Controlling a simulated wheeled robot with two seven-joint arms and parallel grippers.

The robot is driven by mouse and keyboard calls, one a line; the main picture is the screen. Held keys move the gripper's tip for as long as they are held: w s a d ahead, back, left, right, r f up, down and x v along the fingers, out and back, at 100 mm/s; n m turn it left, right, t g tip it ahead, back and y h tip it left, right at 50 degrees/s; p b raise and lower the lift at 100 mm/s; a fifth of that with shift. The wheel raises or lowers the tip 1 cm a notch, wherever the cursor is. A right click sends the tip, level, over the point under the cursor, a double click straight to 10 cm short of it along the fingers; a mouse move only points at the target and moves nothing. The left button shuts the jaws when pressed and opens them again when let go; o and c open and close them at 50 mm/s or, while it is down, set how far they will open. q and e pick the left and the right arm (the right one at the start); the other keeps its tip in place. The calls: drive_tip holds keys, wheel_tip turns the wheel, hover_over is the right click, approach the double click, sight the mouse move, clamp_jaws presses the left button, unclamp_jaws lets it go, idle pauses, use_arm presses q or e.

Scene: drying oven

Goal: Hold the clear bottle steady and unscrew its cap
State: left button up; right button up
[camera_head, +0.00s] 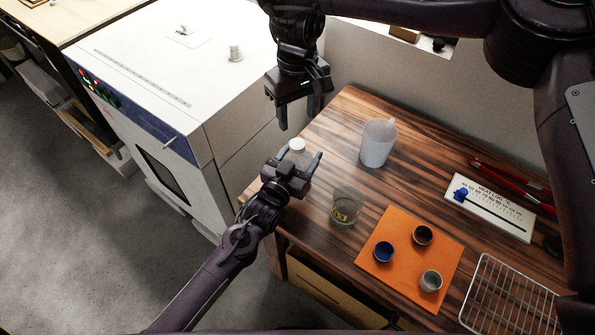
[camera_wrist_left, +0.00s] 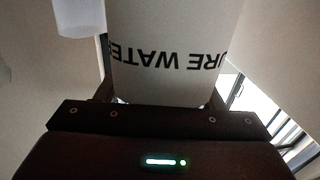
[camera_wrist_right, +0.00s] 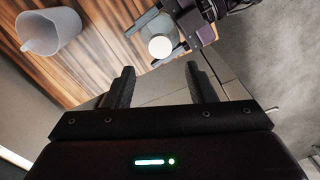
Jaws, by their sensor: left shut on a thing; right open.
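The bottle's white round cap (camera_head: 297,145) shows above my left gripper (camera_head: 299,164) in the head view. My left gripper is shut on the bottle (camera_wrist_left: 172,50), whose pale wall with black "PURE WATER" lettering fills the left wrist view. Most of the bottle is hidden by the gripper in the head view. My right gripper (camera_head: 299,112) is open and empty, above and behind the bottle. In the right wrist view the cap (camera_wrist_right: 160,47) lies beyond the open fingers (camera_wrist_right: 162,88) of my right gripper, apart from them.
A translucent beaker (camera_head: 377,145) and a glass jar (camera_head: 345,206) stand on the wooden table (camera_head: 330,125) right of the bottle. An orange mat (camera_head: 400,275) holds small cups. A wire rack (camera_head: 508,297) and a gauge board (camera_head: 490,208) lie further right. The white oven (camera_head: 170,60) stands left.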

sight(298, 143)
use_arm(q)
clamp_jaws()
use_arm(e)
drive_tip(key=shift+f, duration=4)
drive_tip(key=shift+c, duration=0.4)
